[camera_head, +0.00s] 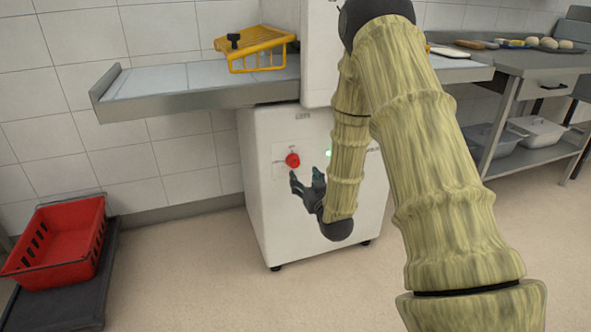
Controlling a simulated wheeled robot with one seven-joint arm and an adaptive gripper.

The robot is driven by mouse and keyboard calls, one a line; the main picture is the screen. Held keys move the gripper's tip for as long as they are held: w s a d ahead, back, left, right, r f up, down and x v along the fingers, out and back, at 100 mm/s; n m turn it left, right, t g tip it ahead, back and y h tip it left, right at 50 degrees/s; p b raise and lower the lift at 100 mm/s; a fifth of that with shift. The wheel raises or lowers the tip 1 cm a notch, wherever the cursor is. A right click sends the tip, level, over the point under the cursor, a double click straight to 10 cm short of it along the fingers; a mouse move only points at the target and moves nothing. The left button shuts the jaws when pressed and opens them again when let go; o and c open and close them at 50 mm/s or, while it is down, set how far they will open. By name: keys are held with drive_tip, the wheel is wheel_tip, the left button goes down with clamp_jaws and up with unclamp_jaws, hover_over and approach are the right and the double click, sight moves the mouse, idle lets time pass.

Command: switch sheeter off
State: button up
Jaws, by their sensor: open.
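The sheeter (262,200) is a white cabinet on small dark feet, with a table wing (200,88) reaching out to the left. A red button (292,160) sits on a pale plate on its front face. A small green light (328,153) glows to the right of the button. My gripper (305,178) is open and empty, with dark fingers just below and slightly right of the red button. I cannot tell whether a fingertip touches the cabinet face. My arm hides part of the front to the right of the green light.
A yellow guard (254,50) sits over the left wing. A red crate (62,240) on a dark low base stands on the floor at the left. A steel table (530,62) with dough pieces stands at the right. The floor before the cabinet is clear.

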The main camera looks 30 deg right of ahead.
sight(295, 165)
drive_tip(key=b+x, duration=0.2)
drive_tip(key=x, duration=0.7)
drive_tip(key=shift+w, duration=0.1)
drive_tip(key=c, duration=1)
drive_tip(key=shift+c, duration=0.2)
